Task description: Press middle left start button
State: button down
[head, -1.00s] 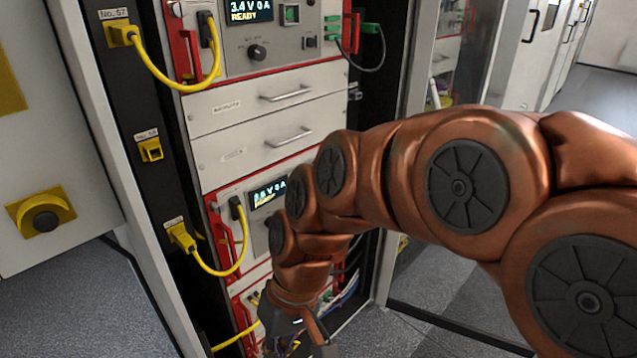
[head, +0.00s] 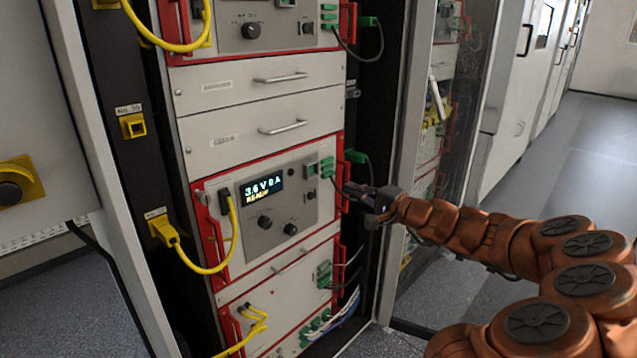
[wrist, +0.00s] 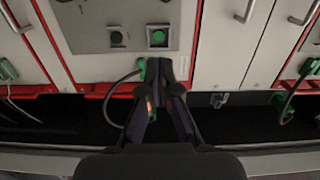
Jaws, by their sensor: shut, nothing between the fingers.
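The middle cycler unit in the left cabinet has a display (head: 262,188) reading 3.6 V 0 A READY. Its square start button (head: 311,170) is right of the display and small in the head view. In the wrist view the button (wrist: 158,37) shows as a green disc in a dark square frame, above the fingertips. My gripper (head: 354,191) is at the unit's right edge in the head view, pointing toward the panel. In the wrist view my gripper (wrist: 165,70) is shut and empty, its tips below the button and apart from it. The fingers hide part of the red edge.
A green connector (head: 355,157) with a dark cable sits beside my gripper. A red handle (head: 338,192) runs along the unit's right side. A black switch (wrist: 117,38) is beside the button. Drawers (head: 262,100) are above the unit. A second cabinet stands to the right.

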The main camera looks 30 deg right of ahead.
aim_at(311, 170)
jog(key=shift+s+d+f+m+h, duration=0.1)
jog(key=shift+d+m+h, duration=0.05)
jog(key=shift+d, duration=0.25)
jog(key=shift+s+d+f+m+h, duration=0.1)
jog(key=shift+d+m+h, duration=0.05)
jog(key=shift+d, duration=0.25)
jog(key=shift+w+a, duration=0.1)
jog(key=shift+w, duration=0.05)
jog(key=p+x, duration=0.1)
jog(key=x, duration=1.3)
jog(key=shift+r+p, duration=0.1)
jog(key=shift+p, duration=0.2)
jog(key=shift+w+a+b, duration=0.15)
jog(key=shift+w+b, duration=0.45)
jog(key=shift+b, duration=0.25)
jog(key=shift+a+r, duration=0.1)
